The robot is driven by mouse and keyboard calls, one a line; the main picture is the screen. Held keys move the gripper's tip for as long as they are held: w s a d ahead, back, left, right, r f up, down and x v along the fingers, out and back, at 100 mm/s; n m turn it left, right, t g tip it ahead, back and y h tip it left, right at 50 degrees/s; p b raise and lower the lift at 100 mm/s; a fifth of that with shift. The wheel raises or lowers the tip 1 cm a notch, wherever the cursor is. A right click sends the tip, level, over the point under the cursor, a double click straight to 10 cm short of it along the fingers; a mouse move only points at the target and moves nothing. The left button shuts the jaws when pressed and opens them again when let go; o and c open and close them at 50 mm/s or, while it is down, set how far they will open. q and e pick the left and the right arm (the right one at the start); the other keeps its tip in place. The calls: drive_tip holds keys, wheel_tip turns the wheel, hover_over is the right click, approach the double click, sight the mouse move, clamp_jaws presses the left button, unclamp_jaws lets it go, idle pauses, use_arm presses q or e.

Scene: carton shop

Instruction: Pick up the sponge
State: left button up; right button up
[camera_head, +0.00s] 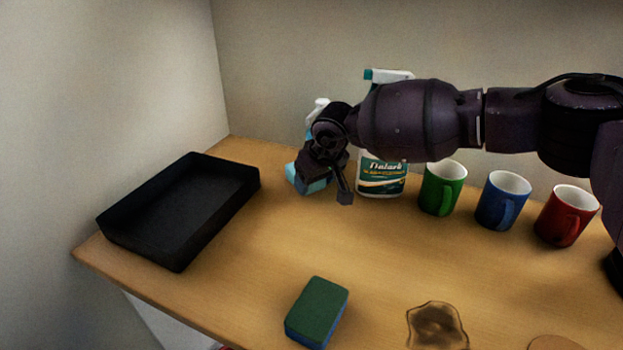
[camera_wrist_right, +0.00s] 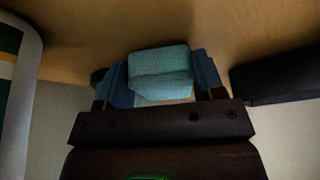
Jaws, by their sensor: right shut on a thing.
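A sponge (camera_head: 317,312), green on top and blue below, lies on the table near the front edge, well apart from my right gripper. My right gripper (camera_head: 325,182) is at the back of the table, low over the top. It is shut on a light-blue block (camera_head: 305,180), partly hidden behind the fingers. In the right wrist view the light-blue block (camera_wrist_right: 160,72) sits between the two fingers. I cannot tell exactly what the block is, or whether it touches the table. My left gripper is not in view.
A black tray (camera_head: 185,262) stands on the left. A cleaner bottle (camera_head: 382,178) and a white-topped bottle (camera_head: 318,104) stand behind my arm. Green (camera_head: 441,190), blue (camera_head: 500,203) and red (camera_head: 566,218) mugs stand at right. A brown spill (camera_head: 437,326) lies in front.

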drive_tip(key=shift+r, duration=0.55)
wheel_tip(320, 180, up, 3)
drive_tip(key=shift+f, duration=0.2)
drive_tip(key=s, duration=0.1)
drive_tip(key=s+a+p, duration=0.1)
drive_tip(key=s, duration=0.1)
drive_tip(key=shift+a+r, duration=0.1)
drive_tip(key=s+a, duration=0.1)
drive_tip(key=s, duration=0.3)
drive_tip(key=s+a+p, duration=0.1)
drive_tip(key=s+a, duration=0.1)
drive_tip(key=s, duration=0.2)
drive_tip(key=s+a+p, duration=0.1)
drive_tip(key=s+a, duration=0.1)
drive_tip(key=s, duration=0.2)
drive_tip(key=shift+s+a+f, duration=0.15)
drive_tip(key=shift+s+f, duration=0.1)
drive_tip(key=shift+s, duration=0.15)
drive_tip(key=shift+s+a+p, duration=0.2)
drive_tip(key=shift+s+p, duration=0.1)
drive_tip(key=shift+s, duration=0.15)
